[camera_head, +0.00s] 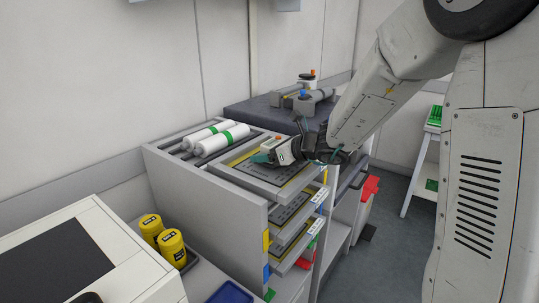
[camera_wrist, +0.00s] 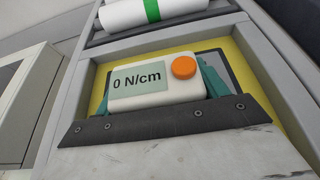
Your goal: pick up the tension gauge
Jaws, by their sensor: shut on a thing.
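The tension gauge (camera_wrist: 152,82) is a small white box with a grey display reading "0 N/cm" and an orange knob. In the wrist view it sits between the teal fingers of my gripper (camera_wrist: 160,88), which is shut on it. In the head view the gauge (camera_head: 286,149) shows small at the end of my gripper (camera_head: 272,153), over the top tray (camera_head: 250,180) of the trolley. Its underside is hidden, so I cannot tell whether it touches the tray.
White rolls with green bands (camera_head: 212,137) lie on rails behind the tray. Lower trays (camera_head: 290,235) are stacked beneath. Yellow canisters (camera_head: 172,245) stand at the left, near a white box-shaped unit (camera_head: 120,250). A dark surface (camera_head: 250,112) with grey tools (camera_head: 312,100) lies behind.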

